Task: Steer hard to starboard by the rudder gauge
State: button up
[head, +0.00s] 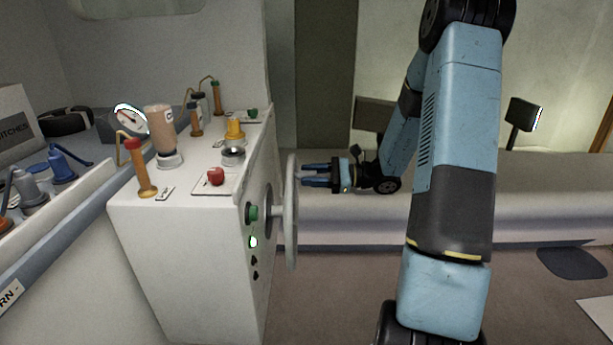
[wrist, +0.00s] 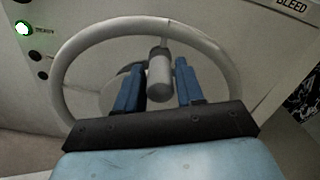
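The grey steering wheel (head: 291,225) stands on the right side of the white console, seen nearly edge-on in the head view. My gripper (head: 303,175) is close to the wheel from the right. In the wrist view its blue fingers (wrist: 158,82) are open on either side of the knob, with a visible gap at each side. A round white gauge (head: 130,120) sits behind the console top; its reading is too small to tell.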

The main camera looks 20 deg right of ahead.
jog(key=shift+x, duration=0.8)
grip_shut()
